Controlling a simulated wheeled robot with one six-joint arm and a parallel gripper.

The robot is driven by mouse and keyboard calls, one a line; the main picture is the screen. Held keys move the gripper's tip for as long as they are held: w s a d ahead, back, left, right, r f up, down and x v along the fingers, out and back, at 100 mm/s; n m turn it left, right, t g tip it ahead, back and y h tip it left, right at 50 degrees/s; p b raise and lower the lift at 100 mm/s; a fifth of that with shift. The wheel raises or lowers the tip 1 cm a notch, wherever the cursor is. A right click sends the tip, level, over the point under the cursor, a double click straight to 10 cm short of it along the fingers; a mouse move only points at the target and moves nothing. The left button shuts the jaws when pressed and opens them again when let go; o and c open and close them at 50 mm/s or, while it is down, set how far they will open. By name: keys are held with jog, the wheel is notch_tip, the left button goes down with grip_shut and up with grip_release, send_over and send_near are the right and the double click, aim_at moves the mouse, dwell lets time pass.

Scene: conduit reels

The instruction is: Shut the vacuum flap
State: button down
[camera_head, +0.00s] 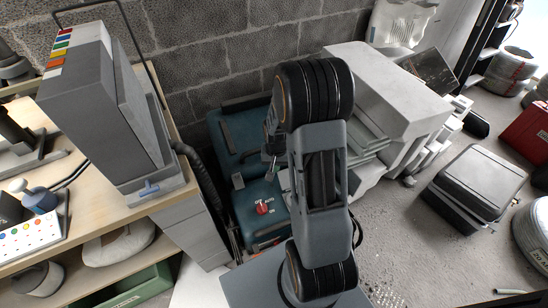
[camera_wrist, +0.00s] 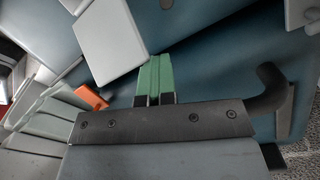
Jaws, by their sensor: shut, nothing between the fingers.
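The teal vacuum (camera_head: 247,205) stands on the floor against the block wall, with a red knob (camera_head: 263,208) on its front part. It also fills much of the wrist view (camera_wrist: 215,60). A pale grey square plate (camera_wrist: 108,40) lies beside my fingers there. It may be the flap, but I cannot tell for sure, nor how far open it is. My gripper (camera_head: 271,165) is over the vacuum, partly hidden behind my arm. Its green fingers (camera_wrist: 154,65) are together and empty. I cannot tell whether they touch the plate.
A wooden bench (camera_head: 110,215) with a tall grey unit (camera_head: 105,115) stands left, and a black ribbed hose (camera_head: 207,185) runs down beside it. A large pale machine (camera_head: 400,90) stands right of the vacuum. A black case (camera_head: 475,185) is farther right. The floor in front is mostly clear.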

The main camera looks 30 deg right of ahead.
jog(key=shift+s+a+r+p, duration=0.1)
jog(key=shift+a+r+p, duration=0.05)
jog(key=shift+r+p, duration=0.5)
jog(key=shift+s+a+r+p, duration=0.1)
jog(key=shift+a+r+p, duration=0.05)
jog(key=shift+r+p, duration=0.45)
jog(key=shift+w+d+r+p, duration=0.1)
jog(key=shift+w+r+p, duration=0.15)
jog(key=shift+r+p, duration=0.35)
jog(key=shift+w+a+r+p, duration=0.1)
jog(key=shift+w+r+p, duration=0.15)
jog(key=shift+r, duration=0.5)
jog(key=shift+w+d+r+p, duration=0.1)
jog(key=shift+w+r+p, duration=0.1)
jog(key=shift+r+p, duration=0.4)
jog(key=shift+r, duration=0.1)
